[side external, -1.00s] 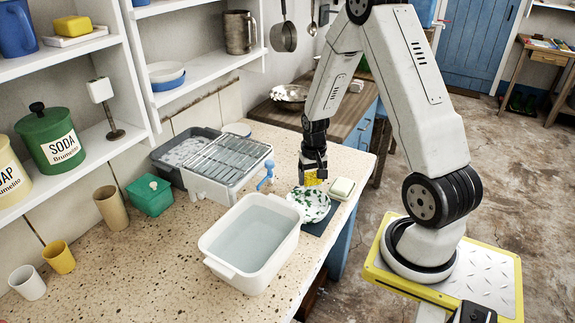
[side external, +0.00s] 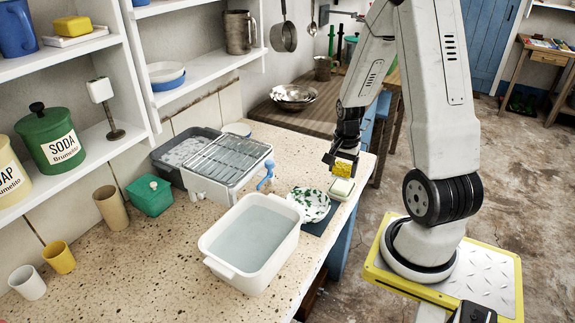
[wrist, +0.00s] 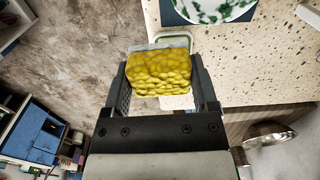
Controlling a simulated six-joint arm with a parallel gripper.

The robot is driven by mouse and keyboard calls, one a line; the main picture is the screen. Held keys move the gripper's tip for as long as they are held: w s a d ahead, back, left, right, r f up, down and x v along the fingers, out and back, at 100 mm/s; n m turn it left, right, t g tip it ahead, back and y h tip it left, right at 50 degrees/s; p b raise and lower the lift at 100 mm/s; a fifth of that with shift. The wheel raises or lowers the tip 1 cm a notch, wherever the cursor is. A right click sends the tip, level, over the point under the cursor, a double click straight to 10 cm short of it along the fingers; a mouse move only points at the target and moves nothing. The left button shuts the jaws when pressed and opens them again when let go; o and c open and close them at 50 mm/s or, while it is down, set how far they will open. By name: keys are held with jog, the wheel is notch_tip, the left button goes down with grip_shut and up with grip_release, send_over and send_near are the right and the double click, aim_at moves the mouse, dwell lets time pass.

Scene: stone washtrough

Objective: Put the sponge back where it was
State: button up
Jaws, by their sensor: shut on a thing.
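The yellow sponge (wrist: 158,72) is held between the fingers of my gripper (wrist: 160,85) in the wrist view. In the side external view my gripper (side external: 343,158) is shut on the sponge (side external: 342,169), just over a pale dish (side external: 342,188) near the counter's right edge. The dish also shows behind the sponge in the wrist view (wrist: 176,39), mostly hidden by it. I cannot tell whether the sponge touches the dish. A white plate with green marks (side external: 311,203) lies on a dark mat (side external: 325,224), left of the dish.
A white basin of water (side external: 250,240) stands at the front of the counter (side external: 150,262). A drying rack (side external: 228,157) with a blue-handled part (side external: 266,176) is left of the plate. A metal bowl (side external: 293,97) sits on the wooden board behind. The counter's edge is close to the dish.

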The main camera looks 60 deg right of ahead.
jog(key=shift+s, duration=0.25)
jog(key=shift+w+d, duration=0.1)
jog(key=shift+w, duration=0.05)
jog(key=w+d+f, duration=0.4)
jog(key=w+d, duration=0.1)
jog(key=w, duration=0.2)
send_over(316, 183)
jog(key=s, duration=0.1)
jog(key=f, duration=0.4)
jog(key=shift+a+f, duration=0.15)
jog(key=shift+a, duration=0.25)
jog(key=shift+w+d+f, duration=0.25)
jog(key=shift+w+f, duration=0.05)
jog(key=shift+f, duration=0.15)
jog(key=shift+w+d+f, duration=0.15)
jog(key=shift+w+f, duration=0.05)
jog(key=shift+f, duration=1.65)
